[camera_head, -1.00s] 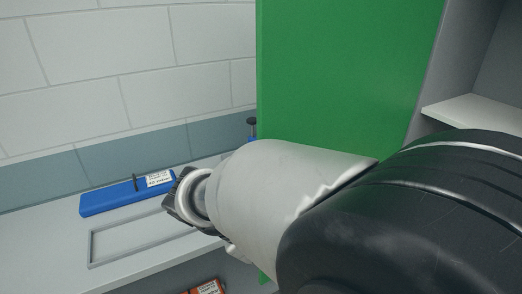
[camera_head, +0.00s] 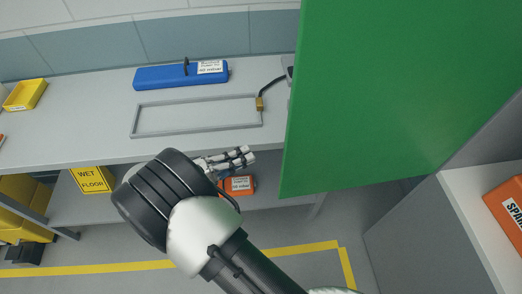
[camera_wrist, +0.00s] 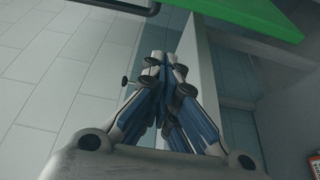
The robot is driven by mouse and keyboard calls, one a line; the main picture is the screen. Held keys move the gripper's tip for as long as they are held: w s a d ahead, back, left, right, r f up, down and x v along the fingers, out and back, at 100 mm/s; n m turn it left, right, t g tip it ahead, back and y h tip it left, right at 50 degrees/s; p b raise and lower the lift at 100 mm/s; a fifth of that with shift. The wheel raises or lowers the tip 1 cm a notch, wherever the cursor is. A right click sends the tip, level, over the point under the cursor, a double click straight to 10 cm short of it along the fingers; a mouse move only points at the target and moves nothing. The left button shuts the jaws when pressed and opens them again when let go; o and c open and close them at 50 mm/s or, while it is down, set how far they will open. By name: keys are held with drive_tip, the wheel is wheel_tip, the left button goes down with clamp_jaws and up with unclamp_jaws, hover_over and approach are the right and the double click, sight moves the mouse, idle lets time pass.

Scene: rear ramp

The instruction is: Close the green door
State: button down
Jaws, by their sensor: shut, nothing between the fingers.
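The green door (camera_head: 390,95) stands open in the head view, swung out from the grey cabinet (camera_head: 440,225) at the right. Its free edge runs down the left side of the panel. My gripper (camera_head: 248,156) is shut and empty, left of the door's lower free corner and in front of the workbench edge. A gap shows between fingers and door in the picture. In the wrist view my gripper (camera_wrist: 165,62) has its fingers together, and the green door (camera_wrist: 245,14) crosses the top right, apart from them.
A workbench (camera_head: 80,130) holds a blue case (camera_head: 180,75), a grey frame (camera_head: 195,116) and a yellow bin (camera_head: 24,95). Orange boxes sit on the lower shelf (camera_head: 240,186) and in the cabinet (camera_head: 508,208). Floor with yellow tape (camera_head: 300,246) is open below the door.

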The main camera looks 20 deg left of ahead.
drive_tip(key=w+d+b, duration=0.2)
drive_tip(key=w+d, duration=0.1)
drive_tip(key=d, duration=0.4)
drive_tip(key=shift+w+d, duration=0.2)
